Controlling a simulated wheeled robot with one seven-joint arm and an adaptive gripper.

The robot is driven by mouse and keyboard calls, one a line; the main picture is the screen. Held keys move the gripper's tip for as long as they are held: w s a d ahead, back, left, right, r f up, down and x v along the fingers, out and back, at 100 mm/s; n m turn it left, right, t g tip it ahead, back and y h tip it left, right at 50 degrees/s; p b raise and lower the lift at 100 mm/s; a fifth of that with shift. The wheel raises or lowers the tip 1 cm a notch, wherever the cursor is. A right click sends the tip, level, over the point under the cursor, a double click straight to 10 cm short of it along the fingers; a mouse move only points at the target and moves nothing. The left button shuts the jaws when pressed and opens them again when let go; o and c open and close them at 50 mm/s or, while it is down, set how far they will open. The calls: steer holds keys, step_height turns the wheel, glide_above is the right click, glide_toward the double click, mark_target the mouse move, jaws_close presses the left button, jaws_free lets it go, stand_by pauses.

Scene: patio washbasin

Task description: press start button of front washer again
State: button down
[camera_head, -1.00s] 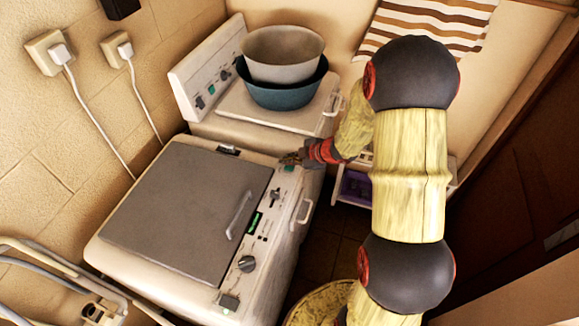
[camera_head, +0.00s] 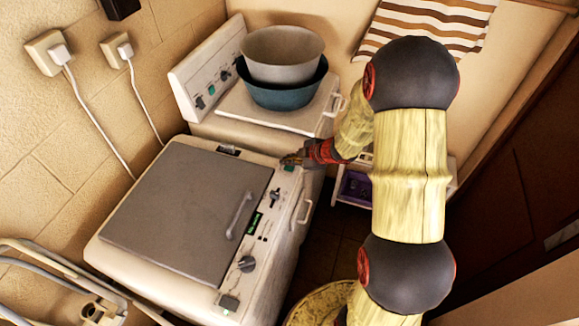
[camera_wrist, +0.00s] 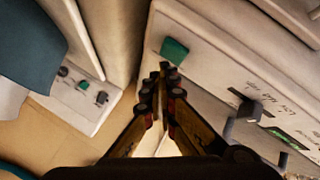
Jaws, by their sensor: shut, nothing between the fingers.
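The front washer (camera_head: 125,262) has a grey lid (camera_head: 185,205) and a cream control panel along its right side. A square green button (camera_head: 289,168) sits at the panel's far end; it also shows in the wrist view (camera_wrist: 174,50). Another square dark green button (camera_head: 228,302) is at the near end. My gripper (camera_head: 286,159) is shut and empty, its fingertips right beside the far green button. In the wrist view the fingertips (camera_wrist: 164,68) appear just short of that button; I cannot tell whether they touch it. A small green display (camera_head: 254,222) is lit.
A second washer (camera_head: 228,112) stands behind, bearing a grey basin (camera_head: 283,55) nested in a blue basin (camera_head: 282,92). Knobs (camera_head: 247,264) and a lid handle (camera_head: 239,215) stand up near the panel. A purple item (camera_head: 355,187) is on a low shelf at right.

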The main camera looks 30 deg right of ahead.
mark_target(289, 168)
steer(key=shift+f, duration=0.15)
steer(key=shift+f, duration=0.2)
steer(key=shift+f+b, duration=0.3)
steer(key=shift+f, duration=0.2)
stand_by(0.7)
steer(key=shift+r, duration=0.15)
stand_by(0.6)
steer(key=shift+r+p, duration=0.75)
steer(key=shift+p, duration=0.25)
step_height(289, 168, up, 5)
steer(key=p, duration=0.5)
steer(key=shift+r, duration=0.1)
